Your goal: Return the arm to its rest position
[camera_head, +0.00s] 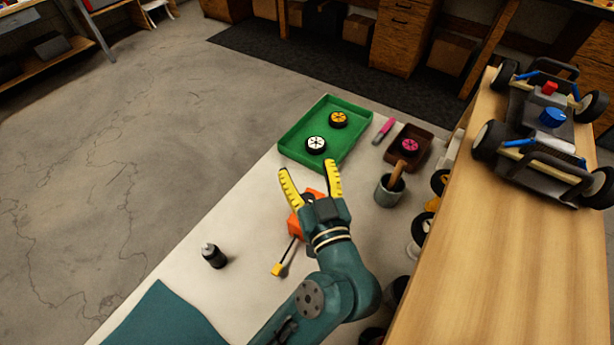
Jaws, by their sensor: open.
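My gripper (309,180) is open, with its two yellow fingers spread and nothing visible between them. It hangs over the white table (235,222), just in front of the green tray (288,138). My teal arm reaches up from the bottom of the picture. An orange tool (296,226) with a dark shaft and yellow end lies partly hidden beneath the gripper. I cannot tell how high the gripper is above it.
The green tray holds an orange wheel (338,119) and a white wheel (316,145). A brown tray (423,150) holds a pink wheel (410,145). A car chassis (541,125) sits on the raised wooden bench (500,260).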

